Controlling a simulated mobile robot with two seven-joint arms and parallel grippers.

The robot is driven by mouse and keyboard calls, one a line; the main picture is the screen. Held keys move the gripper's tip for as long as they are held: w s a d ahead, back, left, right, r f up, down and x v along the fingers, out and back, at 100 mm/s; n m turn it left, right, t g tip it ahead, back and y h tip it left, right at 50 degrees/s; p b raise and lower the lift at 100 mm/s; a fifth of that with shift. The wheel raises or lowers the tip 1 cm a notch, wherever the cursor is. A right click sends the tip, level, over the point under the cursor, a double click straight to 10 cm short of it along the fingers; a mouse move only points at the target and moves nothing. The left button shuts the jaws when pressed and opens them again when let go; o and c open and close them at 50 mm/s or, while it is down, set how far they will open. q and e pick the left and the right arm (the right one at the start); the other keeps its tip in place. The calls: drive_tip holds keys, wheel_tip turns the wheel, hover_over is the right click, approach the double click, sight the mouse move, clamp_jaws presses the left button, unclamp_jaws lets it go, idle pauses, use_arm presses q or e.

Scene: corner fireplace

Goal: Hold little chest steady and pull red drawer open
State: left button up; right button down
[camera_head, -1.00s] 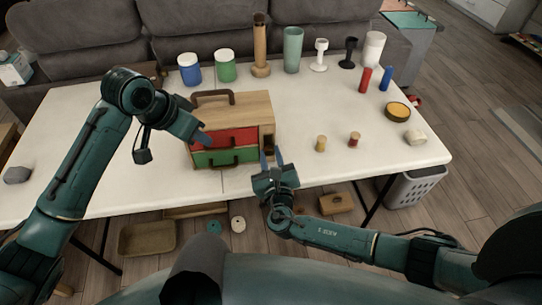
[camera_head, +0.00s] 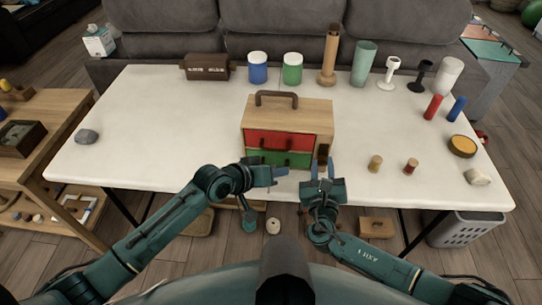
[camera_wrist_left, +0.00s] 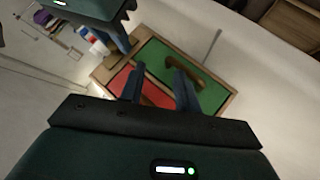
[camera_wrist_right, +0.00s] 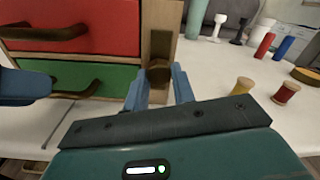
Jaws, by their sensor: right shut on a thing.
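The little chest (camera_head: 319,118) stands upright on the white table, with a brown handle on top. Its red drawer (camera_head: 262,139) is above the green drawer (camera_head: 258,156); both look shut, with dark brown handles. The red drawer also shows in both wrist views (camera_wrist_left: 120,78) (camera_wrist_right: 95,14). My left gripper (camera_head: 283,176) is open in front of the drawers, its fingers apart and nothing clearly between them. My right gripper (camera_head: 323,170) is shut on the brown knob (camera_wrist_right: 158,72) at the chest's front right post. Fingers partly hide the drawer fronts.
Blue (camera_head: 258,68) and green (camera_head: 292,68) jars and several cups stand behind the chest. A grey stone (camera_head: 87,136) is at the far left.

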use_arm(q)
drive_tip(key=s+n+t+h, duration=0.1)
drive_tip(key=n+t, duration=0.1)
drive_tip(key=n, duration=0.1)
drive_tip(key=n+t, duration=0.7)
drive_tip(key=n, duration=0.3)
approach(281, 142)
drive_tip(key=shift+t, duration=0.3)
drive_tip(key=x, duration=0.4)
drive_tip(key=shift+d+r, duration=0.1)
drive_tip(key=shift+r, duration=0.15)
clamp_jaws()
drive_tip(key=shift+s, duration=0.1)
